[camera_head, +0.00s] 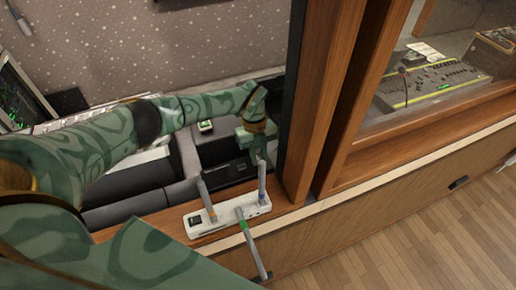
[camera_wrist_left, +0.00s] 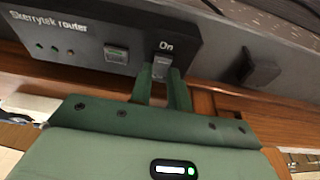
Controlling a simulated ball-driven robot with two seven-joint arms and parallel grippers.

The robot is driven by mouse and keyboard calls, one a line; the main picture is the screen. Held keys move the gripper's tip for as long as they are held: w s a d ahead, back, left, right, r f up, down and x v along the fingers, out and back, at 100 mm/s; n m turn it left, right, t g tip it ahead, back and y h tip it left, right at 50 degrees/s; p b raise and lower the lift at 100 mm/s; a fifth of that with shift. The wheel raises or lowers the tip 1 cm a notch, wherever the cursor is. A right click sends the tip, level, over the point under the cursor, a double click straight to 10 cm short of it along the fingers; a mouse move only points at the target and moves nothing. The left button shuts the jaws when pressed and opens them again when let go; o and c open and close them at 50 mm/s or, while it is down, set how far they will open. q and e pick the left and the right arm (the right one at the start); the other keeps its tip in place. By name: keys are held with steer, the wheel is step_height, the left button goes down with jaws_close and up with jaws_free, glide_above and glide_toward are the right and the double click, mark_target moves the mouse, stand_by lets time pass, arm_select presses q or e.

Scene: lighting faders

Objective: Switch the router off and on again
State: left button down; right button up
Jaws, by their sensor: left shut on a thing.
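In the left wrist view, the black router (camera_wrist_left: 85,22) has the words "Skerrytek router", small lights and a square button (camera_wrist_left: 116,54) on its face. A small grey switch (camera_wrist_left: 161,62) under the label "On" sits right at my left gripper (camera_wrist_left: 160,76). Its two green fingers are shut on the switch. In the head view my left gripper (camera_head: 259,157) reaches down behind the wooden ledge, and the fingertips' contact is hard to make out there. My right gripper is not in view.
Behind the glass at right is a mixing desk (camera_head: 425,83).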

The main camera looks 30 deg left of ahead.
arm_select(q)
steer(key=shift+d+r+p, duration=0.1)
steer(key=shift+r+p, duration=0.25)
steer(key=shift+p, duration=0.15)
steer(key=shift+f+t+y, duration=0.25)
steer(key=shift+t+y, duration=0.15)
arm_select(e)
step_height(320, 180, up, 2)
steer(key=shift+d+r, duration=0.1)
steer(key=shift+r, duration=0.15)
arm_select(q)
steer(key=c, duration=1.3)
jaws_free()
steer(key=shift+s, duration=0.1)
steer(key=r, duration=0.5)
steer(key=w+a+r+b, duration=0.1)
steer(key=r, duration=0.4)
steer(key=r+b, duration=0.1)
steer(key=r, duration=0.5)
steer(key=shift+w+a, duration=0.25)
steer(key=shift+a, duration=0.05)
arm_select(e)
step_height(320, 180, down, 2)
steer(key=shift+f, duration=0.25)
